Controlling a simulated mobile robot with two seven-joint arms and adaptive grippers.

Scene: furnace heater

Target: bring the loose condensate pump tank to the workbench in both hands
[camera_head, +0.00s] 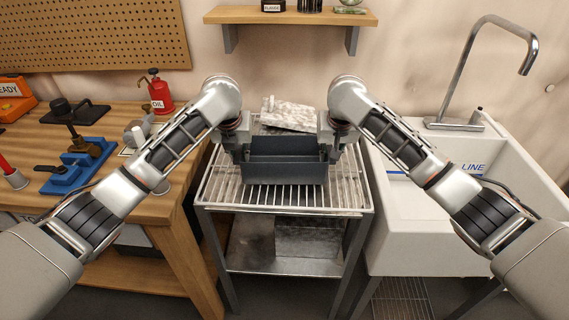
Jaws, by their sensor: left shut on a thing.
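The condensate pump tank (284,172) is a dark grey open-topped box over a slatted metal rack stand (345,195) in the middle of the head view. It is level, and I cannot tell whether its underside touches the slats. My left gripper (238,152) is shut on the tank's left end. My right gripper (333,152) is at the tank's right end, but its fingers are too dark and small to tell whether they are shut. The wooden workbench (163,187) is at the left.
A white sink (430,239) with a tall tap (467,85) stands at the right. A pale mottled block (291,116) lies behind the tank. A red oil can (160,95), a blue vise (78,165) and other tools occupy the workbench. A wooden shelf (235,15) hangs above.

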